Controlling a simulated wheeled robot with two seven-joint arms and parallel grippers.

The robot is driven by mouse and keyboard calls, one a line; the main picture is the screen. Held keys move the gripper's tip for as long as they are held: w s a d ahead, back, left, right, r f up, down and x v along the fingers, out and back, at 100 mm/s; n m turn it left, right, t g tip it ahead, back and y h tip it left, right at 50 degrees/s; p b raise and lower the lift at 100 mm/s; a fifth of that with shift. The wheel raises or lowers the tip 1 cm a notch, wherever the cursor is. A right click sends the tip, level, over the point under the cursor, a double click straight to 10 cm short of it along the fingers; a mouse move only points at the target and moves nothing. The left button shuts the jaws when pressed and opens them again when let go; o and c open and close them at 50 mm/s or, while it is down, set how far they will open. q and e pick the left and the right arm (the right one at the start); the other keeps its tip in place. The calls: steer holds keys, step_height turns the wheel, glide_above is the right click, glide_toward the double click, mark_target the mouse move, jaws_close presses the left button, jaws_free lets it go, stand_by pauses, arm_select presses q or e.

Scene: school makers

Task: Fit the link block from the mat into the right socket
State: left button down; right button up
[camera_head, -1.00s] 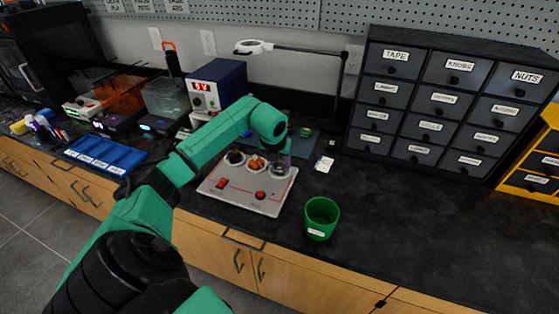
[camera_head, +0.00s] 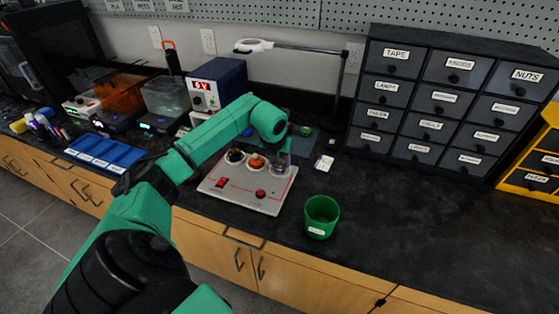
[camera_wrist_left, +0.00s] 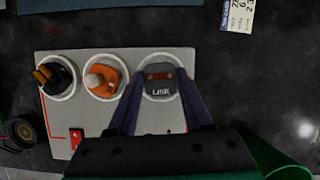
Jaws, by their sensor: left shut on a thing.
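The link block (camera_wrist_left: 160,84) is dark grey with a "LINK" label and a reddish-brown top part. My left gripper (camera_wrist_left: 160,102) is shut on it, one purple finger on each side. The block lies over the right socket (camera_wrist_left: 146,93) of the pale panel (camera_wrist_left: 110,119); the socket's white ring shows around it. I cannot tell how deep it sits. In the head view the panel (camera_head: 228,200) lies on the bench, with my left gripper (camera_head: 281,163) low over its right socket. The mat (camera_head: 304,142) is behind the arm. My right gripper is out of view.
The left socket holds a black part (camera_wrist_left: 52,76), and the middle one an orange part (camera_wrist_left: 103,77). A green cup (camera_head: 321,218) stands right of the panel. A blue tray (camera_head: 104,151) is at left, a drawer cabinet (camera_head: 437,97) at back right. The right bench is clear.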

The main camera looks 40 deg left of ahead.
arm_select(q)
steer(key=shift+f+b, duration=0.45)
steer(key=shift+f, duration=0.15)
steer(key=c, duration=0.6)
jaws_free()
steer(key=p+v, duration=0.4)
steer(key=v, duration=0.2)
steer(key=shift+r, duration=0.15)
steer(key=p+v, duration=0.2)
steer(key=v, duration=0.2)
steer(key=shift+s+d+r, duration=0.1)
steer(key=shift+s+r, duration=0.1)
steer(key=shift+r, duration=0.15)
steer(key=shift+f, duration=0.1)
